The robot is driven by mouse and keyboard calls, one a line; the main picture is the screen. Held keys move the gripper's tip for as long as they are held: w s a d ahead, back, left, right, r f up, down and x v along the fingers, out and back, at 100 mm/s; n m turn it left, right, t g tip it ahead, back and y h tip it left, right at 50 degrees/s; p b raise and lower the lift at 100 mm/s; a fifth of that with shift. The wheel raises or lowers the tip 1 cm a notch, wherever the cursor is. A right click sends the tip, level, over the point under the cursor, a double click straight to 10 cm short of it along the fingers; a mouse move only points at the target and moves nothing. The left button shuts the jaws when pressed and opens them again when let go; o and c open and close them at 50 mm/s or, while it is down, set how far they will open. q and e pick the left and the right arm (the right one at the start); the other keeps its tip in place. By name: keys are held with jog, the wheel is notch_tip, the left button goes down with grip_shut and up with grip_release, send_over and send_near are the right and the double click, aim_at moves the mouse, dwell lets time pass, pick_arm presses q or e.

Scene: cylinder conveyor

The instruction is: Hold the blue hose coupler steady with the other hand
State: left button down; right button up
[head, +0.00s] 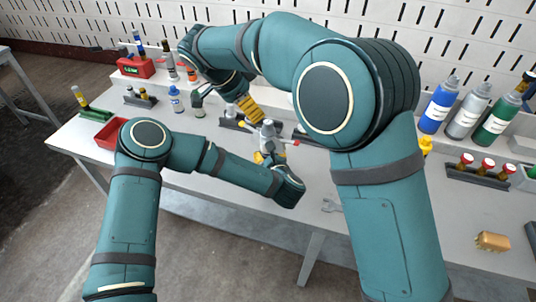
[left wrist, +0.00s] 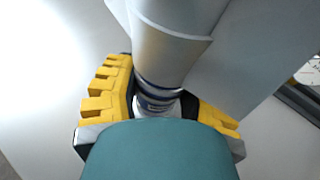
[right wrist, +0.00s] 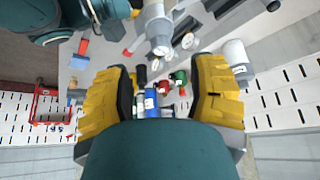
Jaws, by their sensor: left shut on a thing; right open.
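My left gripper (head: 268,156) is shut around a grey cylindrical fitting (head: 268,134) near the middle of the table. In the left wrist view, the fitting (left wrist: 170,50) rises between the yellow fingers and has dark blue bands low down. I cannot tell whether this is the blue hose coupler; no plainly blue coupler shows. My right gripper (head: 248,108) is above and behind the left one in the head view. In the right wrist view, its yellow fingers (right wrist: 160,95) are apart with nothing held between them. The fitting also shows there (right wrist: 156,28), beyond the fingers.
A red tray (head: 107,134) lies at the table's left, and a small blue bottle (head: 176,99) stands behind it. Large bottles (head: 437,108) and a rack of red-topped pieces (head: 478,176) are at the right.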

aim_at(268, 122)
jog(key=d+f+n+y, duration=0.1)
jog(key=f, duration=0.1)
jog(key=w+d+f+n, duration=0.1)
jog(key=d+f+n, duration=0.1)
jog(key=f, duration=0.1)
jog(key=w+d+f+n+t+y, duration=0.1)
jog(key=f+n, duration=0.1)
jog(key=shift+w+d+f+y, duration=0.2)
jog(key=shift+d+f+y, duration=0.05)
jog(key=shift+f+y, duration=0.05)
dwell(0.7)
grip_shut()
dwell(0.4)
